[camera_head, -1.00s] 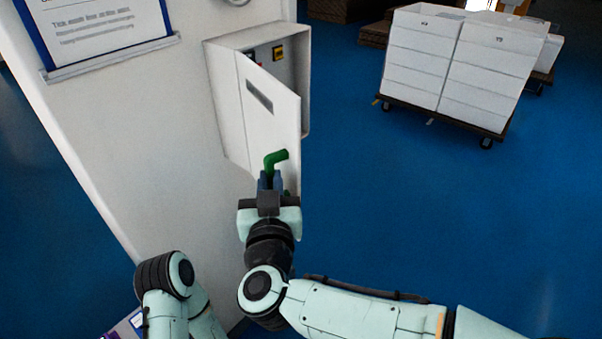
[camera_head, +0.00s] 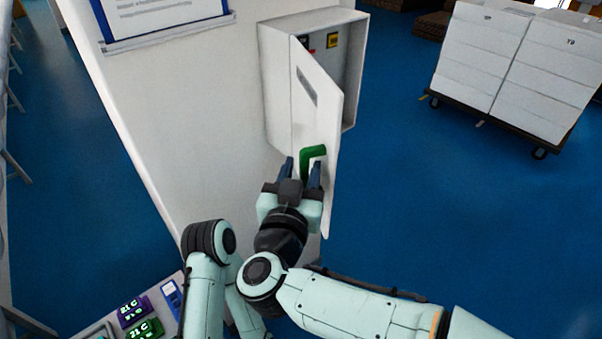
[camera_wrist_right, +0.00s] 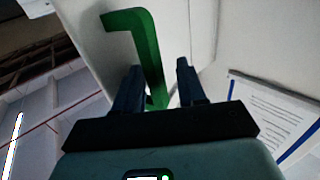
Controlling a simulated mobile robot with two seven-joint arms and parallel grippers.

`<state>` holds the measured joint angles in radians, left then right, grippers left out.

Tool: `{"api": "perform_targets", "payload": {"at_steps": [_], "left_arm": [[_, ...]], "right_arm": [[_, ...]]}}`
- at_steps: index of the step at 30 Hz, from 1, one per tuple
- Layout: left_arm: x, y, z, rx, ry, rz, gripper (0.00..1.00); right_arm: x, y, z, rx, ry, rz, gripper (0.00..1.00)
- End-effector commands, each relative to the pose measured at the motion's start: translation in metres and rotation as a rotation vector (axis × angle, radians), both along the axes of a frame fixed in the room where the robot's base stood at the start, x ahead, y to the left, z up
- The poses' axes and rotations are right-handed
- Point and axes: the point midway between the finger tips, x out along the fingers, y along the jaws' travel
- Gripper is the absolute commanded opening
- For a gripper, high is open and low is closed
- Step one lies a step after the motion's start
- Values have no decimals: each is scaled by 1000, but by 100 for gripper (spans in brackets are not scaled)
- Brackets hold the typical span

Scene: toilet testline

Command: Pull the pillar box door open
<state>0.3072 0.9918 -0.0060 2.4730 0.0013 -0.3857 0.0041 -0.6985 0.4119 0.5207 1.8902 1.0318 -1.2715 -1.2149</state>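The white pillar box (camera_head: 282,95) is mounted on the white pillar. Its door (camera_head: 318,112) stands partly open, with its free edge toward the right. A green bent handle (camera_head: 313,153) is on the door's lower part; it also shows in the right wrist view (camera_wrist_right: 143,45). My right gripper (camera_head: 303,168) is at the handle. Its two dark fingers are spread, and in the right wrist view (camera_wrist_right: 159,68) the handle's lower part shows in the gap between them. I cannot tell whether a finger touches it. My left arm shows low in the head view, but its gripper does not.
The pillar (camera_head: 190,120) bears a framed notice (camera_head: 165,15) left of the box. A cart with white boxes (camera_head: 520,65) stands at the right on the blue floor. A panel with small displays (camera_head: 140,318) is at the lower left. Floor right of the door is clear.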

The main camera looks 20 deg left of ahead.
Motion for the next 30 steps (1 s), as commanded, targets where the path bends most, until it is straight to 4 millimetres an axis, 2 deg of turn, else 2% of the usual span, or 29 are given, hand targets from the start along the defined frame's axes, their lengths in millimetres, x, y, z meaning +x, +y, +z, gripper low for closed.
{"api": "perform_targets", "payload": {"at_steps": [8,11,21,25,30], "left_arm": [[-6,0,-5,0,7,0,43],[-14,0,-12,0,16,0,43],[-36,0,-38,0,41,0,43],[-40,0,-42,0,45,0,43],[-41,0,-44,-1,47,0,43]], "right_arm": [[-11,0,-2,1,3,4,40],[-26,-3,-3,2,3,4,40],[-99,-14,-3,1,3,4,40],[-117,-17,-3,1,3,3,40],[-128,-19,-1,0,3,1,40]]}}
